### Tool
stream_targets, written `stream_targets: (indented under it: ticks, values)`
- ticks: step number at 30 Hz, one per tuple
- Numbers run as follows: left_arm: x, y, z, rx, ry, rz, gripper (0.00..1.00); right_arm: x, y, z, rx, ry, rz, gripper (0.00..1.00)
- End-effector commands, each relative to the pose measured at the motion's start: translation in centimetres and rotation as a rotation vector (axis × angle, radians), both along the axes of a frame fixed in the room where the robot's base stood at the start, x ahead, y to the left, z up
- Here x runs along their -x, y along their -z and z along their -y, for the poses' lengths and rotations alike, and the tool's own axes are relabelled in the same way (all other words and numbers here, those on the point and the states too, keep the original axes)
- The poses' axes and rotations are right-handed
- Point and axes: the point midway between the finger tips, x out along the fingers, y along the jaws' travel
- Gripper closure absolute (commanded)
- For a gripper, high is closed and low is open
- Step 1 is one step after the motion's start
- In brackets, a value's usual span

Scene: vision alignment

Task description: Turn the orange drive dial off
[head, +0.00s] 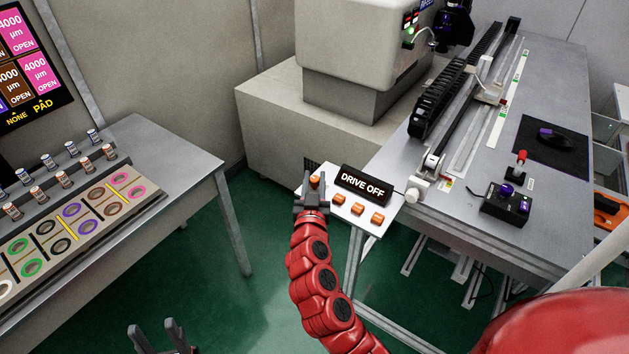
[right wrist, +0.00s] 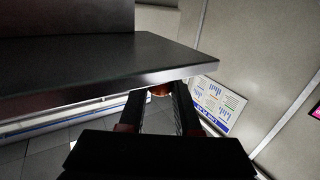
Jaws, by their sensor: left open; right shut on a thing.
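The orange drive dial (head: 316,182) stands at the left end of a small white panel (head: 335,222). My right gripper (head: 313,195) is shut on it. In the right wrist view, the dial (right wrist: 160,91) shows as a bit of orange between the fingers (right wrist: 157,97); the rest is hidden. A black display (head: 363,185) on the panel reads "DRIVE OFF" in white. My left gripper (head: 154,337) is open and empty, low at the picture's bottom edge, away from the panel.
Several other orange knobs (head: 358,208) sit along the panel's front, right of my right gripper. A grey bench (head: 470,205) with a linear rail and a joystick box (head: 506,204) stands right. A table (head: 185,160) with coloured rings and small bottles stands left. Green floor between is clear.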

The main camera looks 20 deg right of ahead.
Motion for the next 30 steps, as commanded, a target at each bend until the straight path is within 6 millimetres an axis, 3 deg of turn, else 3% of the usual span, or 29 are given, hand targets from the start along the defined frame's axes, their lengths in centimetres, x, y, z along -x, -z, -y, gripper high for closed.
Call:
stream_targets:
  ticks: [19,20,24,30]
  values:
    - [0.0,-0.19,0.0,0.0,0.0,0.0,0.5,-0.02,-0.06,-0.02,0.0,-0.056,0.001,1.0]
    - [0.0,-0.2,0.0,0.0,0.0,0.0,0.5,-0.02,-0.06,-0.03,-0.001,-0.056,0.001,0.66]
    - [0.0,-0.2,0.0,0.0,0.0,0.0,0.5,-0.02,-0.03,-0.02,0.0,-0.055,0.0,0.41]
    - [0.01,-0.19,0.0,0.0,0.0,0.0,0.5,-0.02,-0.02,-0.02,0.0,-0.055,0.0,0.38]
